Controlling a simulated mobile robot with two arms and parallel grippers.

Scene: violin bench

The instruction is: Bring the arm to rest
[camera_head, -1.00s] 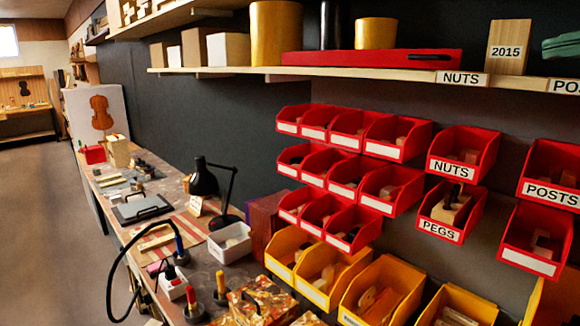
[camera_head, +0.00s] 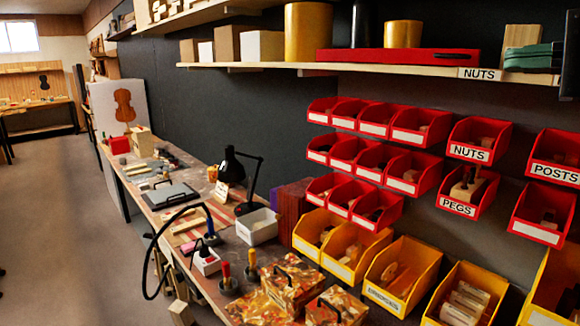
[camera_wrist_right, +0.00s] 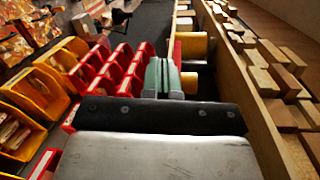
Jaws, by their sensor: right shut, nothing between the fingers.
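A dark part of my right gripper (camera_head: 571,50) shows at the right edge of the head view, in front of the shelf end. Its fingertips cannot be made out there. In the right wrist view my right gripper (camera_wrist_right: 160,114) fills the lower middle as a dark bar in front of a grey body. It is shut and nothing shows held in it. The green object (camera_wrist_right: 163,75) on the shelf appears just beyond it. My left gripper is not in view.
The wall shelf (camera_head: 400,71) carries a red case (camera_head: 400,62) and cans. Below it hang red bins (camera_head: 480,139) and yellow bins (camera_head: 402,275). The workbench (camera_head: 205,275) holds a lamp (camera_head: 232,165), a white tub (camera_head: 258,226) and patterned boxes. The floor (camera_head: 60,230) at left is open.

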